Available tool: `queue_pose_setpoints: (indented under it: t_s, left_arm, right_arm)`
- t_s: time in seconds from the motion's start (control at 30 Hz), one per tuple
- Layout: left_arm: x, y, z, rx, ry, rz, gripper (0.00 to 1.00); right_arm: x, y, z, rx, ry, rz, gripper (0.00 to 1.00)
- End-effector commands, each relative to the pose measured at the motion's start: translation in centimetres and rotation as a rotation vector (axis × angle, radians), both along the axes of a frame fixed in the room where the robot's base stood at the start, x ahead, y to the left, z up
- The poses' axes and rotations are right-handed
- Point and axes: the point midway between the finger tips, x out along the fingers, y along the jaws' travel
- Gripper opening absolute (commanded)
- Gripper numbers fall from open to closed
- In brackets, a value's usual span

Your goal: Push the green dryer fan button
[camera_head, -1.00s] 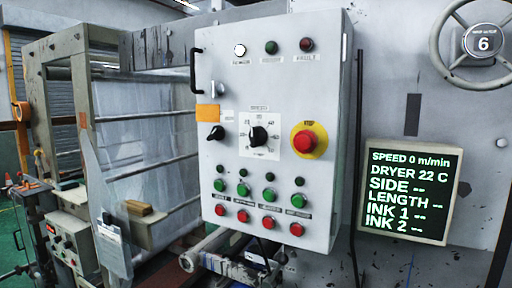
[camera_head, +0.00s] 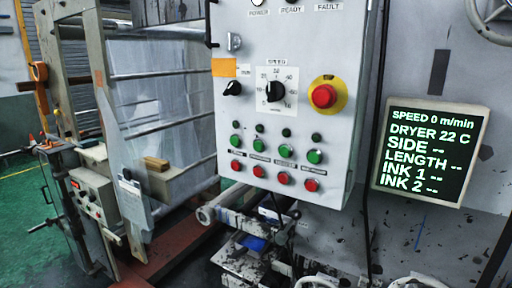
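A grey control panel (camera_head: 225,110) stands upright in the middle of the view. A row of green buttons runs across its lower part: the leftmost (camera_head: 236,142), the second (camera_head: 259,145), the third (camera_head: 286,150) and the rightmost (camera_head: 314,156). A red button sits below each. The small labels between the rows are too blurred to tell which is the dryer fan button. White rounded parts show at the bottom edge and may be mine. Neither gripper can be made out, and nothing touches the buttons.
A red stop button (camera_head: 323,96) on a yellow disc and a black speed knob (camera_head: 275,91) sit above the buttons. A display (camera_head: 430,155) on the right reads speed 0 and dryer 22 C. Rollers and a metal frame stand left. Machine parts lie below the panel.

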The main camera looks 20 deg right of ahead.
Motion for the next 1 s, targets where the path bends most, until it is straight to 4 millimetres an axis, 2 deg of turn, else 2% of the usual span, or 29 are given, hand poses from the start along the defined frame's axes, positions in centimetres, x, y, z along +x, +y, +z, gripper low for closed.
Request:
queue_pose_setpoints:
  t_s: [0.03,0.1,0.13,1.0]
  left_arm:
    - [0.00,0.00,0.00,0.000,0.000,0.000,0.29]
    - [0.00,0.00,0.00,0.000,0.000,0.000,0.29]
    - [0.00,0.00,0.00,0.000,0.000,0.000,0.29]
    - [0.00,0.00,0.00,0.000,0.000,0.000,0.29]
  right_arm:
    - [0.00,0.00,0.00,0.000,0.000,0.000,0.22]
    - [0.00,0.00,0.00,0.000,0.000,0.000,0.03]
    - [0.00,0.00,0.00,0.000,0.000,0.000,0.00]
    - [0.00,0.00,0.00,0.000,0.000,0.000,0.00]
